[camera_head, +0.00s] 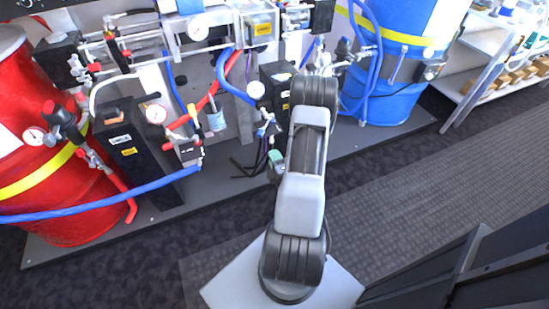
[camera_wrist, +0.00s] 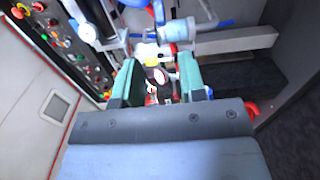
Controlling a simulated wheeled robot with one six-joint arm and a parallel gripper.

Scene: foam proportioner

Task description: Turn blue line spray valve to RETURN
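My gripper (camera_wrist: 157,82) is open in the wrist view, with its two green fingers apart. Between and beyond them is a cluster of small fittings with a round white gauge (camera_wrist: 159,75) and red and dark parts. I cannot tell whether a finger touches anything. No handle or RETURN marking can be made out, so I cannot single out the spray valve or its position. In the head view my arm rises in front of the blue-side plumbing, with a blue hose (camera_head: 231,80) and a gauge (camera_head: 256,90) left of it.
A red drum (camera_head: 50,200) stands at the left and a blue drum (camera_head: 385,105) at the right, on a dark base plate (camera_head: 375,143). A black pump box (camera_head: 130,160) stands beside the red drum. Shelving (camera_head: 485,75) is at the far right. The carpet (camera_head: 430,195) is clear.

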